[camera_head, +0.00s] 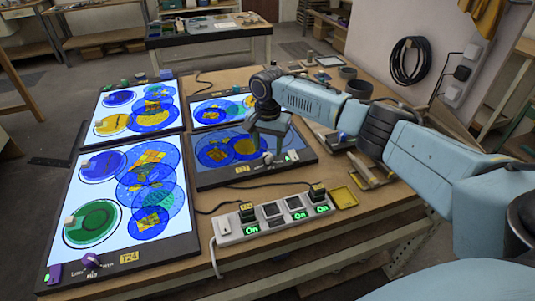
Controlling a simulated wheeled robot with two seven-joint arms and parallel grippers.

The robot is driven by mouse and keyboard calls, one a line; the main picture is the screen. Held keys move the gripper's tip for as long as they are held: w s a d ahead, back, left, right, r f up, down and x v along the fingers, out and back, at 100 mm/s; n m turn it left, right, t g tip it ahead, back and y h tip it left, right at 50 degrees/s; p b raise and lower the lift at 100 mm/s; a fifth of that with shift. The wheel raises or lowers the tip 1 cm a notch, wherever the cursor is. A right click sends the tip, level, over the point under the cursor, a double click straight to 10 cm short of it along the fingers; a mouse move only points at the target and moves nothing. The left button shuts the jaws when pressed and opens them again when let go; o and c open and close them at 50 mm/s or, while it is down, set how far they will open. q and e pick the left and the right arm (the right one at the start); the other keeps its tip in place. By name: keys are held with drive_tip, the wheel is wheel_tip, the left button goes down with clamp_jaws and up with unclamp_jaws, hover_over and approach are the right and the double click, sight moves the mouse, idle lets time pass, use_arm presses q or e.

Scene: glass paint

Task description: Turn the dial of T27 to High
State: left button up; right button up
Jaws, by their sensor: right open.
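A light panel (215,180) lies in the middle of the table, its screen dimmer than those of the other panels. A small yellow label (242,169) sits on its front edge; its text is too small to read surely, so I cannot confirm it is T27. A small dial (268,158) sits on that edge, right of the label. My right gripper (267,145) points down over this panel, open, with its fingers at or just above the dial; contact cannot be told. My left gripper is not in view.
Other bright panels lie behind. A white power strip (270,228) with green "On" marks and plugged-in cables lies in front.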

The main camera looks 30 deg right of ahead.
sight(268, 155)
wheel_tip(268, 155, down, 2)
drive_tip(key=shift+f, duration=0.5)
drive_tip(key=c, duration=1)
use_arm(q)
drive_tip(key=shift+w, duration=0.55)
